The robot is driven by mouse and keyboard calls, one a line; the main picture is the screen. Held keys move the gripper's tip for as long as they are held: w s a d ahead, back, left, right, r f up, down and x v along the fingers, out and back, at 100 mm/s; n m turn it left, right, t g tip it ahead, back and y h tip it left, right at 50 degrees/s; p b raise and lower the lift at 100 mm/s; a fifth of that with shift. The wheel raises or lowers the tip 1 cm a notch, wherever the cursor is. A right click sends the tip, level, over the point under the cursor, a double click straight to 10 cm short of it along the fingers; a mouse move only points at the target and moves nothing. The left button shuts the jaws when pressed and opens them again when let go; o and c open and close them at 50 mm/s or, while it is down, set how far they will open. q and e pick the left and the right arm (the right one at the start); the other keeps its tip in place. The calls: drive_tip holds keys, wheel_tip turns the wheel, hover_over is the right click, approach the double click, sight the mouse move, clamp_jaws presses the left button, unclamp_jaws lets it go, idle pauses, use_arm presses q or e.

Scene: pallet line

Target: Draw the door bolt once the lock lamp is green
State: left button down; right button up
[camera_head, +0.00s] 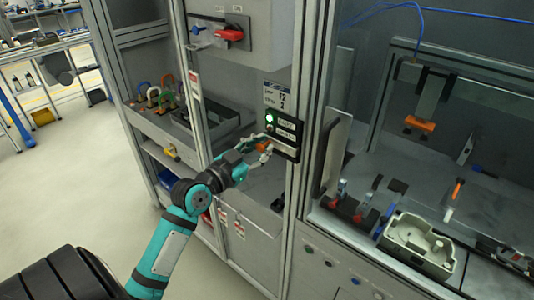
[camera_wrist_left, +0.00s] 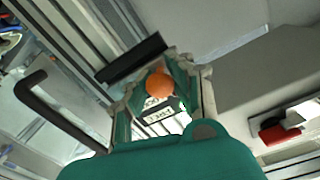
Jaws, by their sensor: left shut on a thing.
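The lock box (camera_head: 285,135) is a dark panel on the grey door post in the head view, below a white label. Its lock lamp (camera_head: 269,118) glows green at the upper left corner. The door bolt has an orange knob (camera_head: 262,147); in the wrist view the knob (camera_wrist_left: 159,83) is round and sits between the fingers. My left gripper (camera_head: 265,149) is shut on this knob, in front of the box. Its fingers also show in the wrist view (camera_wrist_left: 163,80). The bolt's shaft is mostly hidden. My right gripper is not in view.
A red rotary switch (camera_head: 230,33) sits on the cabinet above. A black handle (camera_wrist_left: 55,112) shows at the left of the wrist view. Right of the post, an open bay holds a beige housing (camera_head: 416,245) and small tools. Open floor (camera_head: 80,180) lies at the left.

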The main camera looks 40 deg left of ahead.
use_arm(q)
drive_tip(key=c, duration=1.5)
unclamp_jaws()
drive_tip(key=shift+a, duration=0.1)
drive_tip(key=shift+c, duration=0.2)
drive_tip(key=o, duration=0.5)
drive_tip(key=shift+s+a, duration=0.15)
drive_tip(key=shift+a, duration=0.1)
drive_tip(key=shift+d, duration=0.15)
drive_tip(key=s, duration=0.8)
drive_tip(key=s+a, duration=0.1)
drive_tip(key=s, duration=0.3)
